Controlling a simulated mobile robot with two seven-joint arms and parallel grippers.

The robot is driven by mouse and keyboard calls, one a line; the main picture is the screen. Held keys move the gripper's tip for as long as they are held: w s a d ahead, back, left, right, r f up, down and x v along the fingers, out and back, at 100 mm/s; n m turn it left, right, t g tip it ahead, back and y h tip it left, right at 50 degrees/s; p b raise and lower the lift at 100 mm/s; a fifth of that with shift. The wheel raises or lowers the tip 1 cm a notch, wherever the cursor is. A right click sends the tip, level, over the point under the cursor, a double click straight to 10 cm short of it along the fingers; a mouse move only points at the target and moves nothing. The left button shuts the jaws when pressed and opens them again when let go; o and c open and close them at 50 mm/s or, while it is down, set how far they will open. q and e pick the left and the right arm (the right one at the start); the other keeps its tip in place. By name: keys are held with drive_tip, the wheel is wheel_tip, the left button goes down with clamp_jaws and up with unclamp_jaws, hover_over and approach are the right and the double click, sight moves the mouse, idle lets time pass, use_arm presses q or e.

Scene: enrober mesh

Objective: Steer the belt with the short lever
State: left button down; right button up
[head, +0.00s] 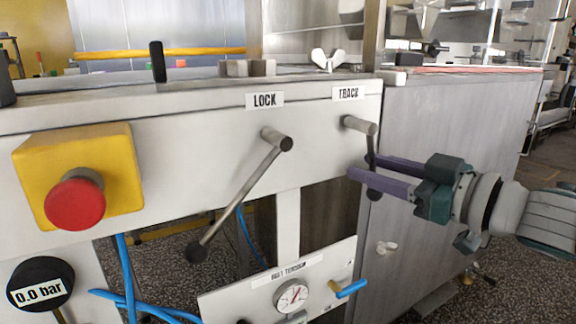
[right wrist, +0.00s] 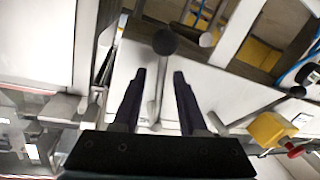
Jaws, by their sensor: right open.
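The short lever (head: 370,152) hangs almost straight down from its pivot under the TRACK label (head: 348,93), with a dark ball at its end. My right gripper (head: 357,167) is open at this lever, its two purple fingers pointing left. In the right wrist view the lever's rod (right wrist: 158,85) shows between the two open fingers (right wrist: 159,73), with the black ball beyond the tips. I cannot tell whether either finger touches the rod. My left gripper is not in view.
A longer lever (head: 240,192) under the LOCK label (head: 265,100) slants down left. A red stop button (head: 75,203) on a yellow box is at far left. A metal cabinet (head: 455,130) stands behind my right gripper.

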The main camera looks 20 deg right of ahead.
drive_tip(key=p+v, duration=0.2)
drive_tip(key=v, duration=0.7)
drive_tip(key=shift+s+p, duration=0.3)
drive_tip(key=s+a+r+m+g+h+p, duration=0.2)
drive_tip(key=s+a+r+g+p, duration=0.6)
drive_tip(key=r+p, duration=0.65)
drive_tip(key=s+a+r+m+g+h+p, duration=0.2)
drive_tip(key=s+a+r+g+p, duration=0.6)
drive_tip(key=p, duration=1.1)
wheel_tip(320, 180, up, 37)
drive_tip(key=s+d+t+p, duration=0.1)
drive_tip(key=t+p, duration=0.1)
drive_tip(key=p, duration=3.2)
drive_tip(key=shift+s+d+f+t+p, duration=0.25)
drive_tip(key=shift+d+t+p, duration=0.05)
drive_tip(key=shift+t+p, duration=0.1)
